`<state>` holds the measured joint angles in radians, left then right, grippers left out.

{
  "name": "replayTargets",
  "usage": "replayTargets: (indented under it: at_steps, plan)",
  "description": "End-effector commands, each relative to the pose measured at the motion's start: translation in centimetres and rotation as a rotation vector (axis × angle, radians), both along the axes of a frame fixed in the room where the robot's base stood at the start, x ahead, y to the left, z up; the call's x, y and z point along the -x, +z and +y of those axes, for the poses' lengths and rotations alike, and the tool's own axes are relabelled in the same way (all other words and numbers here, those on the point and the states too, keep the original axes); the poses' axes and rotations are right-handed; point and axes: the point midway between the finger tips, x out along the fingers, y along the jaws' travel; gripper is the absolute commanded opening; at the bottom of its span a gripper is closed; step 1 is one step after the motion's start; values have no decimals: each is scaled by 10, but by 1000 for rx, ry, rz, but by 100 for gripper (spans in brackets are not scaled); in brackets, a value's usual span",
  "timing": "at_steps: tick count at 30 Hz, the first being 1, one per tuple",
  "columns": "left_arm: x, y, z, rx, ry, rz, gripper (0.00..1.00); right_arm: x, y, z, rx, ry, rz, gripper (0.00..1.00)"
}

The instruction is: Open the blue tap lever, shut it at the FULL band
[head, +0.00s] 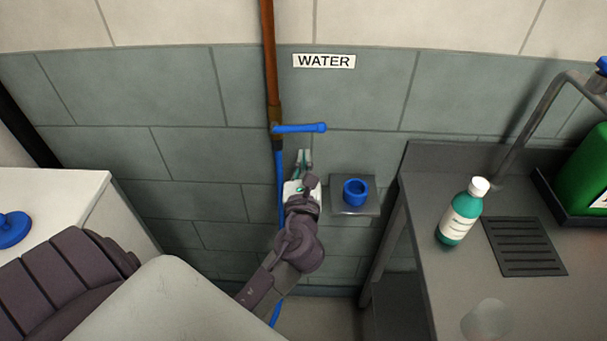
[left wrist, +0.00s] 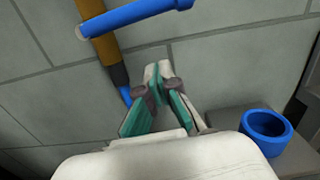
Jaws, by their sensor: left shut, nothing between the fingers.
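The blue tap lever (head: 300,128) sticks out to the right, level, from a copper pipe (head: 269,60) on the wall. It also shows at the top of the left wrist view (left wrist: 140,15). A blue hose (head: 280,185) runs down from the tap, partly hidden by my left arm. My left gripper (head: 304,157) is shut and empty, just below the lever and apart from it; in the left wrist view its fingertips (left wrist: 158,68) meet below the lever. A FULL band is not visible. My right gripper is not in view.
A WATER label (head: 324,61) is on the wall. A blue ring-shaped cup (head: 355,192) sits on a small grey shelf (head: 368,210) right of my gripper. A grey counter (head: 440,275) at the right bears a green-and-white bottle (head: 461,213). A white cabinet (head: 60,185) stands left.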

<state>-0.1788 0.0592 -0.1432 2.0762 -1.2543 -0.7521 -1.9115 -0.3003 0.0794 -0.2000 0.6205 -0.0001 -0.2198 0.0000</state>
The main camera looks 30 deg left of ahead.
Motion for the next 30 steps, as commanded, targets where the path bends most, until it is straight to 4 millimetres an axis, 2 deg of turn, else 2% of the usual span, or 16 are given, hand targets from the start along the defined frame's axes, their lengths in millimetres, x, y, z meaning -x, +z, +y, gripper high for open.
replayTargets:
  at_steps: [1,7,30]
  plan:
    - [-2,15,2,-1,-1,-3,0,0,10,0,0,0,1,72]
    - [-4,35,5,-1,-1,-1,0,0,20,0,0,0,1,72]
    - [-4,42,5,44,-1,-26,0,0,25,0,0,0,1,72]
